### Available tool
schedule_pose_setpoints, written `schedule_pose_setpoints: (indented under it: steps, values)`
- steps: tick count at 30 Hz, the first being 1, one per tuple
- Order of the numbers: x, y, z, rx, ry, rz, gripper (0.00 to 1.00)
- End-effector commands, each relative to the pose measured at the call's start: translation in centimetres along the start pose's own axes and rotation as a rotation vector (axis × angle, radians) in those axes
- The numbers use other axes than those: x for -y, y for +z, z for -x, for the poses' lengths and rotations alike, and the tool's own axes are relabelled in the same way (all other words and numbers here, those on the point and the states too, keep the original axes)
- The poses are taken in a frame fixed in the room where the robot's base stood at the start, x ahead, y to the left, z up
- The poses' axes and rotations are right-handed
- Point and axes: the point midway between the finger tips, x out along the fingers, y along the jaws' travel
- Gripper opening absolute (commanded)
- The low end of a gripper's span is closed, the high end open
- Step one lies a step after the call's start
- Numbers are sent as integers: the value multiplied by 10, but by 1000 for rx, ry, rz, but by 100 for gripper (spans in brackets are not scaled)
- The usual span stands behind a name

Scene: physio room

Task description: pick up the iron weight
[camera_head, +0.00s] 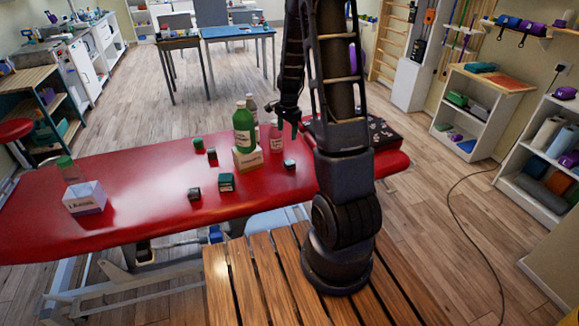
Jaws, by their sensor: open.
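Several small dark blocks, some with green tops, stand on the red treatment table (140,205). The largest dark block (226,182) is near the middle front, with another dark block (194,193) left of it. Two more, a rear dark block (198,144) and a small dark block (212,155), stand farther back. A single dark block (290,164) sits at the right. I cannot tell which of these is the iron weight.
A green bottle (244,128) stands behind a cream box (247,158); a pale bottle (276,140) is close to my gripper. A white-and-purple box (86,199) and a green-topped glass (68,168) stand at the left. A dark patterned case (384,134) lies at the right, partly behind my arm.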

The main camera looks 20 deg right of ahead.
Motion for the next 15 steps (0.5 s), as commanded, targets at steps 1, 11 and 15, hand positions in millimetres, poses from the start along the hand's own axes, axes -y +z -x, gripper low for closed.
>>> schedule_pose_setpoints:
  steps: [1,11,15]
  values:
    - [3,-4,-17,1,16,-32,67]
    - [9,-22,-86,-12,65,-195,67]
    - [10,-24,-95,-15,69,-213,67]
